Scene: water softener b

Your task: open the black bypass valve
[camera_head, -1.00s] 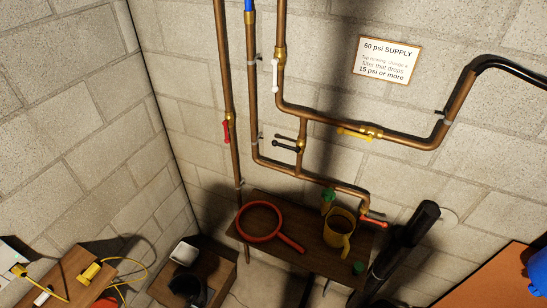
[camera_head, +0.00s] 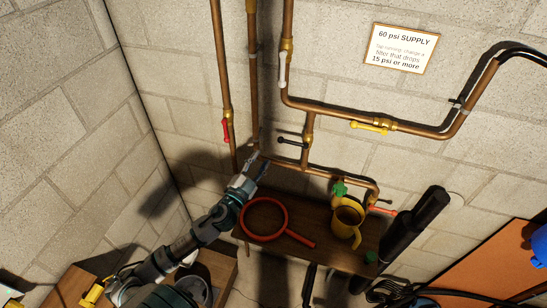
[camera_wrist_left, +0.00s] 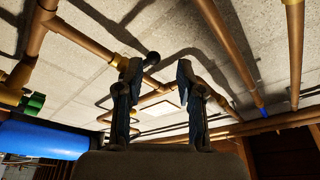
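My left gripper (camera_head: 262,166) is below and left of this handle in the head view, in front of the lower copper pipe. In the left wrist view my left gripper (camera_wrist_left: 156,80) has its two fingers apart with nothing held. A round black end, which looks like the black handle (camera_wrist_left: 152,58), shows between the fingertips, nearer the left finger; I cannot tell whether they touch. My right gripper is not in view.
Other handles are red (camera_head: 225,131), white (camera_head: 283,70), yellow (camera_head: 370,127) and red-orange (camera_head: 382,211). A black cylinder (camera_head: 416,222) stands at right.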

